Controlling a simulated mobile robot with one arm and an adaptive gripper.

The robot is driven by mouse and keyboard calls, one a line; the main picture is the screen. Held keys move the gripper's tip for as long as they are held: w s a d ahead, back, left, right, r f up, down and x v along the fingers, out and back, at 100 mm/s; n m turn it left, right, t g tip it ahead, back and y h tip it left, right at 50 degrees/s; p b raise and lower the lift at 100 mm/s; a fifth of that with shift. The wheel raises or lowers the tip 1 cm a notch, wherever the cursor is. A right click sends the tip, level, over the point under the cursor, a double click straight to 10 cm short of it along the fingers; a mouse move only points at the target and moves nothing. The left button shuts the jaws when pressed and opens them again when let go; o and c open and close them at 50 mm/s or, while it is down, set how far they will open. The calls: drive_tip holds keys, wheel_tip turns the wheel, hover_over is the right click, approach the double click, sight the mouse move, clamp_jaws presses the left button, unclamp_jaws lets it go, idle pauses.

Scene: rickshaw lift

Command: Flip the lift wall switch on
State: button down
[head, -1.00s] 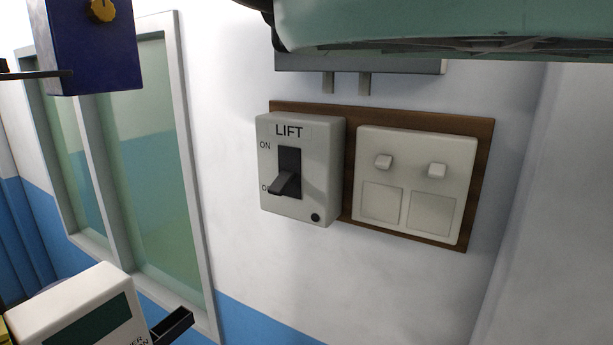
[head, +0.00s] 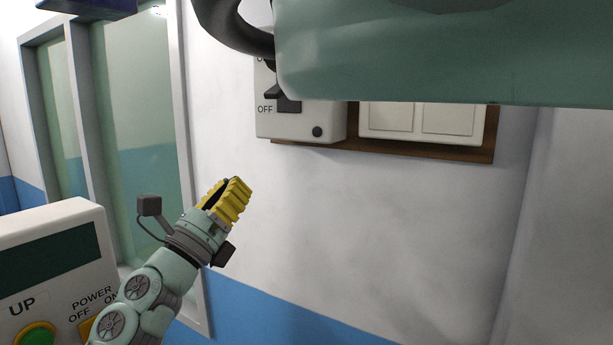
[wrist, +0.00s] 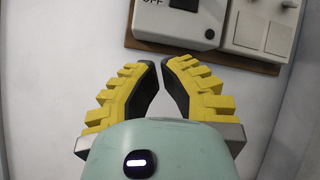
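The lift switch box (head: 295,128), grey-white, hangs on the wall at the top middle of the head view. Its black lever (head: 273,92) sits low in its slot, just above the OFF label; the upper box is hidden behind my body. The box's lower part also shows at the top of the wrist view (wrist: 172,24), with the lever out of frame. My gripper (head: 238,188), with yellow ribbed fingers, is below and left of the box, apart from it. In the wrist view, its fingertips (wrist: 161,63) nearly meet, with a narrow empty gap.
A white double switch plate (head: 420,120) on a brown board (head: 440,151) is right of the box. A green-paned window (head: 140,130) is at left. A control box (head: 50,222) with UP and POWER labels is at lower left. The wall below the switch is clear.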

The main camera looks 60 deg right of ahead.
sight(286, 121)
drive_tip(key=s+m, duration=0.1)
drive_tip(key=d+r+m+b, duration=0.1)
drive_tip(key=s+m+h+b, duration=0.1)
drive_tip(key=m, duration=0.1)
drive_tip(key=shift+s+d+r, duration=0.3)
drive_tip(key=shift+s, duration=0.05)
drive_tip(key=p+x, duration=0.6)
drive_tip(key=x, duration=0.4)
drive_tip(key=shift+r, duration=0.3)
drive_tip(key=shift+a+r+p, duration=0.45)
drive_tip(key=shift+r+p, duration=0.4)
drive_tip(key=shift+p, duration=0.3)
drive_tip(key=shift+a+r+p, duration=0.25)
drive_tip(key=shift+r+p, duration=0.3)
drive_tip(key=shift+p, duration=0.1)
drive_tip(key=shift+a+r+p, duration=0.15)
drive_tip(key=shift+a+p, duration=0.05)
drive_tip(key=shift+p, duration=0.1)
